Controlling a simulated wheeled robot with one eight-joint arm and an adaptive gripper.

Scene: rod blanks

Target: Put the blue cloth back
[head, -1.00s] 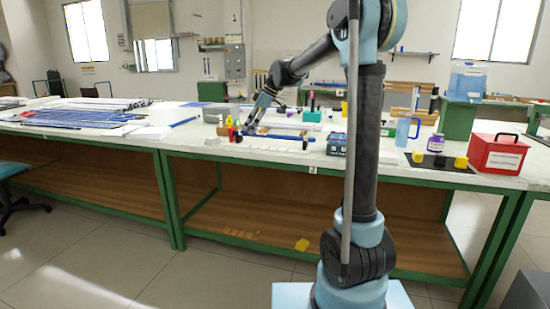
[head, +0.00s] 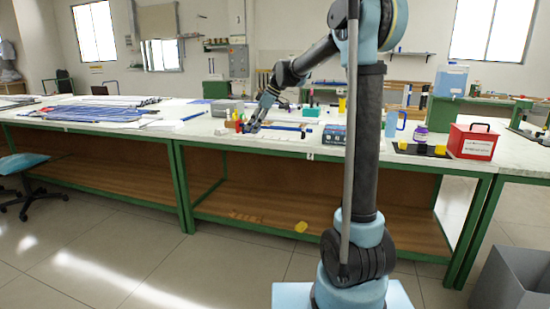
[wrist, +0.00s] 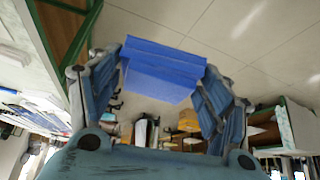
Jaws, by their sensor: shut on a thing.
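The blue cloth (wrist: 163,70) shows in the wrist view as a flat, folded bright blue stack between my fingertips. My gripper (wrist: 163,72) is shut on it, with one finger at each side. In the head view my gripper (head: 250,128) is small and near the front edge of the long table (head: 235,142). I cannot clearly make out the cloth there.
Small coloured items stand near my gripper. A blue bar (head: 285,128) lies right of it. A red box (head: 472,141) and a blue jug (head: 391,124) stand farther right. A grey bin (head: 512,282) is at lower right, a chair (head: 22,165) at left. The floor between is clear.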

